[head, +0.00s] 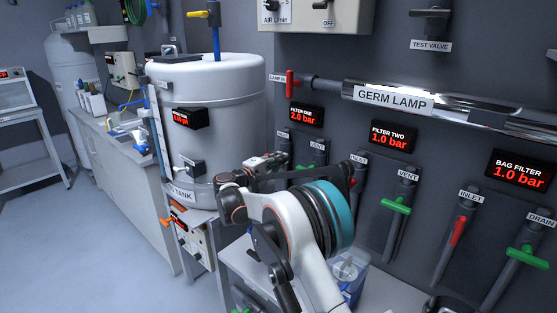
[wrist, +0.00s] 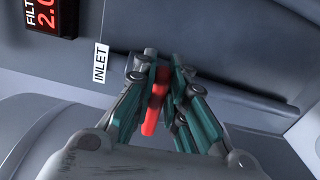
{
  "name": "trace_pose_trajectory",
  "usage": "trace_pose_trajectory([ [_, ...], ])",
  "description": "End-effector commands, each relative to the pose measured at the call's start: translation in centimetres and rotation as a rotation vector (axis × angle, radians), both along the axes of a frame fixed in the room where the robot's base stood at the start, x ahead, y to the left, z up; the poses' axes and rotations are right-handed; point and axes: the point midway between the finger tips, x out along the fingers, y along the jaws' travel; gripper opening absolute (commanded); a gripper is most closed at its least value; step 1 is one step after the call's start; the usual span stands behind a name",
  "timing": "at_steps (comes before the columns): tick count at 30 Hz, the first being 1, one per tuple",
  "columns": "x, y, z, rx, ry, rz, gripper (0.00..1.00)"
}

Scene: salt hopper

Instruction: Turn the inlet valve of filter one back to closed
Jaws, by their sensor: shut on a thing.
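The inlet valve of filter one shows in the wrist view as a red handle (wrist: 152,108) beside the white INLET label (wrist: 101,65). The handle lies crosswise to the dark pipe (wrist: 228,84) behind it. My gripper (wrist: 158,82) has its teal fingers closed on the handle, one on each side; they hide part of it. The filter one display (head: 305,115) reads 2.0 bar in the head view. There my arm hides the red handle and my fingertips.
The filter one vent valve (head: 317,148) is close on the right in the head view. Filter two's green vent handle (head: 395,206) and the bag filter's red inlet handle (head: 458,231) are farther right. The white tank (head: 225,85) stands left of my arm.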

Motion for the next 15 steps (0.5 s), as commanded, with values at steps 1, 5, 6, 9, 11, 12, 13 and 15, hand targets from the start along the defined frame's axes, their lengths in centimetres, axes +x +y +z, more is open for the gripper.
trace_pose_trajectory([
  [1,-0.08,0.03,-0.22,0.010,-0.004,-0.001,0.00],
  [5,-0.08,0.03,-0.28,0.024,-0.015,-0.001,0.00],
  [6,-0.09,0.02,-0.28,0.025,-0.016,-0.001,0.00],
  [9,-0.09,0.02,-0.30,0.029,-0.019,-0.001,0.00],
  [11,-0.09,0.02,-0.30,0.029,-0.019,-0.001,0.00],
  [12,-0.09,0.02,-0.31,0.029,-0.019,-0.001,0.00],
  [13,-0.09,0.02,-0.31,0.029,-0.019,-0.001,0.00],
  [15,-0.09,0.02,-0.31,0.028,-0.018,-0.001,0.00],
])
